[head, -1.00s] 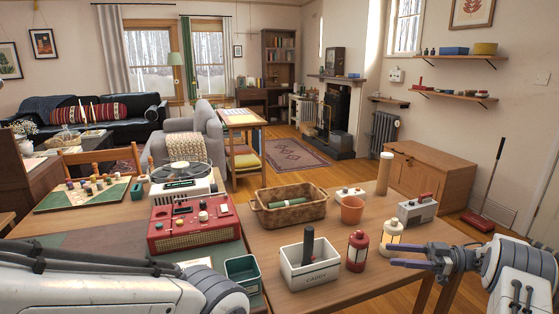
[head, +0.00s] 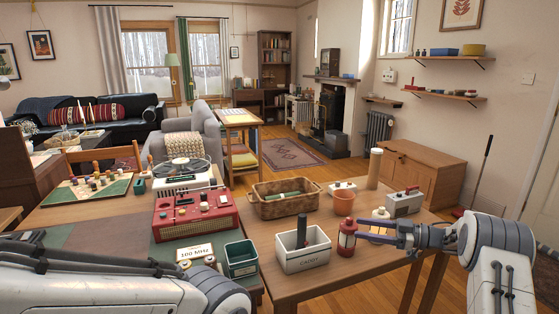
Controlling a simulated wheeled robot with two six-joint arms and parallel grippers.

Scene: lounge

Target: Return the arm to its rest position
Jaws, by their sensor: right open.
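My right gripper (head: 362,230) comes in from the right over the wooden table (head: 340,268). It is open, its fingers pointing left, and I see nothing between them. Its tips appear close beside the red lantern (head: 347,240); I cannot tell whether they touch it. The cream lantern (head: 380,214) is partly hidden behind the fingers. My left arm (head: 110,290) crosses the lower left corner, and its gripper is out of the frame.
A white caddy (head: 303,260) with a dark-handled item, a terracotta pot (head: 344,204), a wicker basket (head: 289,207) and a grey box device (head: 404,204) stand nearby. A red radio (head: 195,215) and green bin (head: 241,268) are left. Floor shows beyond the table's right edge.

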